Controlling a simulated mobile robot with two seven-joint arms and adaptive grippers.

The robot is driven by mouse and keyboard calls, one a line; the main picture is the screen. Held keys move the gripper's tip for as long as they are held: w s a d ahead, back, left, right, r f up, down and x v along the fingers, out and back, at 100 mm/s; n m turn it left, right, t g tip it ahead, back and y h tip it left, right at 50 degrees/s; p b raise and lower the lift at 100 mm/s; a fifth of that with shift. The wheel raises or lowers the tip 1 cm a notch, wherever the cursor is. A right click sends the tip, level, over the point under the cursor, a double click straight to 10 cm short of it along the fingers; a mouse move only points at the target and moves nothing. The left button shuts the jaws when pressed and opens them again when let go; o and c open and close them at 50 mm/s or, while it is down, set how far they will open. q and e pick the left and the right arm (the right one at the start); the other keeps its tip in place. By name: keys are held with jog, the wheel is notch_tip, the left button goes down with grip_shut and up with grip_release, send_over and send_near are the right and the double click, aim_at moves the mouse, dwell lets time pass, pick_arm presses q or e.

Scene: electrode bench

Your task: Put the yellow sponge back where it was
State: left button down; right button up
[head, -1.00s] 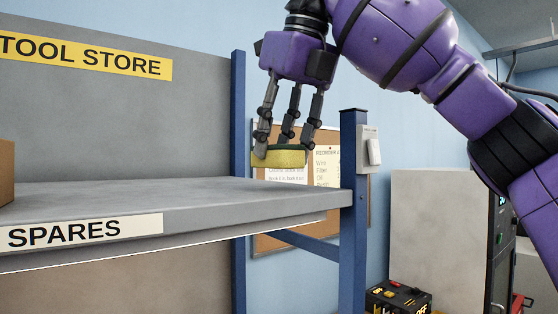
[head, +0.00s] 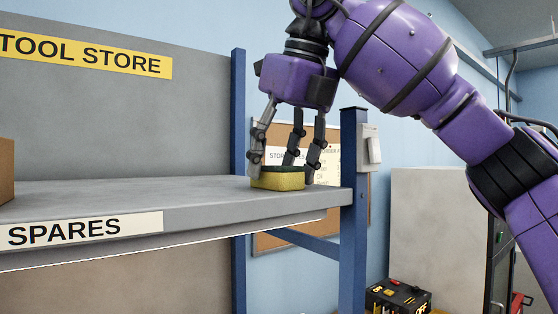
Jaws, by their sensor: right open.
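The yellow sponge (head: 278,181) has a dark green top layer. It rests on the right end of the grey shelf (head: 190,196), close to the blue right post. My right gripper (head: 284,176) points down over the sponge, with its fingers spread around it. The gripper is open, and its fingertips are at about the height of the sponge; I cannot tell whether any finger still touches it. My left gripper is out of view.
A cardboard box (head: 6,170) stands at the left edge of the shelf. A blue post (head: 353,200) rises at the shelf's right end. The shelf between box and sponge is clear. A pinboard (head: 268,215) hangs on the wall behind.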

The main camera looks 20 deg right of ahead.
jog(key=shift+r, duration=0.1)
jog(key=v, duration=1.2)
jog(key=shift+w, duration=0.1)
